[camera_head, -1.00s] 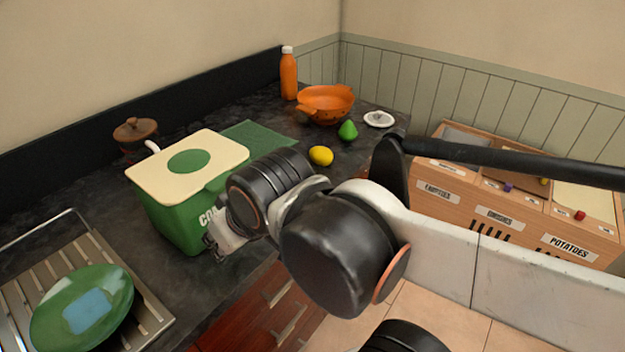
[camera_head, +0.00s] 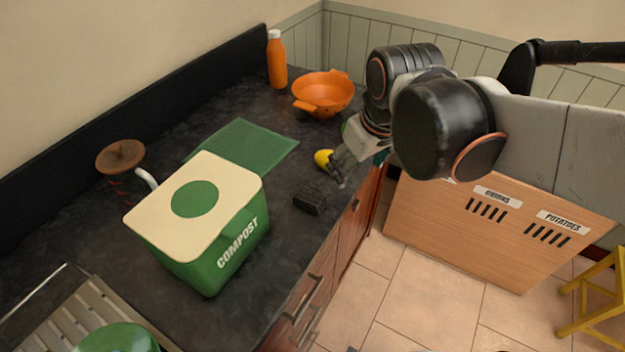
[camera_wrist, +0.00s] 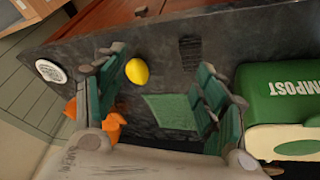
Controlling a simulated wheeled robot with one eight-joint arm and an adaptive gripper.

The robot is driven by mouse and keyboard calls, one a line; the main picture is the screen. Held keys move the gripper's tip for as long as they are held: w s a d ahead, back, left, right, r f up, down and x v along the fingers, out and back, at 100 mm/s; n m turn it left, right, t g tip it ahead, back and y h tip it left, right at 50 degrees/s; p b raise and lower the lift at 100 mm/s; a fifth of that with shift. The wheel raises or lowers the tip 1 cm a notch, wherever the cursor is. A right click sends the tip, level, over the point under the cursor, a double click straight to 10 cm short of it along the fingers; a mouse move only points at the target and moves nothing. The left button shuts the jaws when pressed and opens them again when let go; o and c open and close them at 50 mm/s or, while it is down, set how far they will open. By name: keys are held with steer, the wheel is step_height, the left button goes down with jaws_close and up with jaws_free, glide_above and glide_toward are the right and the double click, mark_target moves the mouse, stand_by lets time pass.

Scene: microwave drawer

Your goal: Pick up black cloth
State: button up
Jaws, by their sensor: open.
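A small dark ribbed item (camera_head: 310,199), which looks like the black cloth, lies on the dark counter, right of the compost bin and close to the front edge. It also shows in the wrist view (camera_wrist: 190,50) as a dark ribbed patch on the counter. My gripper (camera_head: 342,172) is above the counter, beyond and slightly right of the cloth, beside the lemon. In the wrist view my gripper (camera_wrist: 162,62) has its green-padded fingers wide apart with nothing held between them. The cloth is apart from the fingers.
The green compost bin (camera_head: 217,250) stands left of the cloth. A green mat (camera_head: 243,148), a yellow lemon (camera_head: 323,158), an orange pot (camera_head: 322,92) and an orange bottle (camera_head: 276,62) are farther back. Cabinet drawers (camera_head: 318,285) drop below the counter's front edge.

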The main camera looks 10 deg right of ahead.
steer(key=w+a+n+g+p, duration=0.3)
steer(key=w+a+n+p, duration=0.2)
steer(key=w+a+p, duration=0.25)
steer(key=g+b, duration=0.1)
steer(key=b, duration=0.2)
glide_above(310, 196)
steer(key=shift+n+h, duration=0.3)
steer(key=f, duration=0.9)
steer(key=shift+a+f, duration=0.15)
steer(key=shift+a, duration=0.15)
steer(key=shift+d+f+b, duration=0.15)
steer(key=shift+f+b, duration=0.3)
steer(key=shift+f, duration=1)
steer(key=shift+d+f+b, duration=0.1)
steer(key=shift+f+b, duration=0.35)
steer(key=shift+f, duration=1)
steer(key=shift+r, duration=0.1)
steer(key=c, duration=1.1)
